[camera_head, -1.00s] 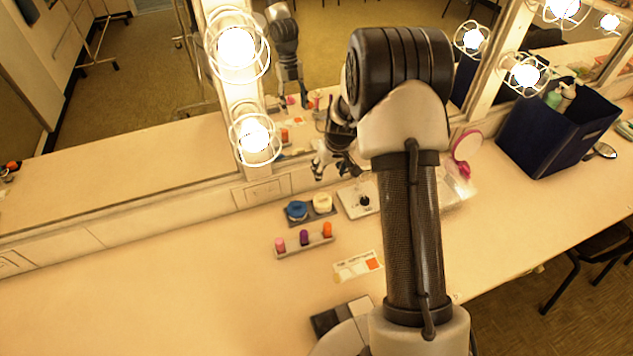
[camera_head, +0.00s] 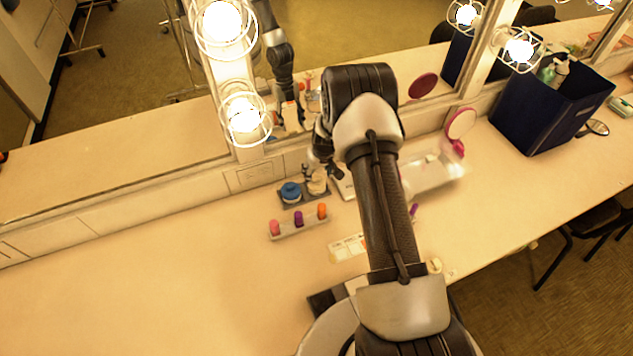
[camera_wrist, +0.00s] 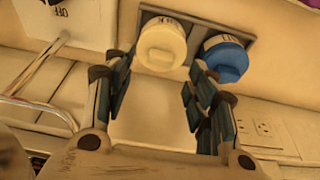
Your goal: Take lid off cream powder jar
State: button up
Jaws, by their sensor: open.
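The cream powder jar (camera_head: 317,184) stands at the right of a dark tray (camera_head: 281,196), just right of a blue-lidded jar (camera_head: 290,192). In the wrist view the cream lid (camera_wrist: 161,45) shows on top, with lettering on its side, and the blue jar (camera_wrist: 226,58) is beside it. My gripper (camera_wrist: 160,72) is open and empty. Its fingertips point at the cream jar, one to each side in the picture; I cannot tell how far above the jar they are. In the head view my gripper (camera_head: 321,163) is just above the cream jar and partly hides it.
A holder with pink, purple and orange items (camera_head: 298,221) stands in front of the tray. The lit mirror frame (camera_head: 238,105) rises close behind. A dark blue bin (camera_head: 550,110) and a round pink mirror (camera_head: 461,124) are to the right. The counter's left is clear.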

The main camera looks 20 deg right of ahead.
aim_at(317, 178)
jog(key=x, duration=0.3)
jog(key=shift+f, duration=0.2)
jog(key=c, duration=0.9)
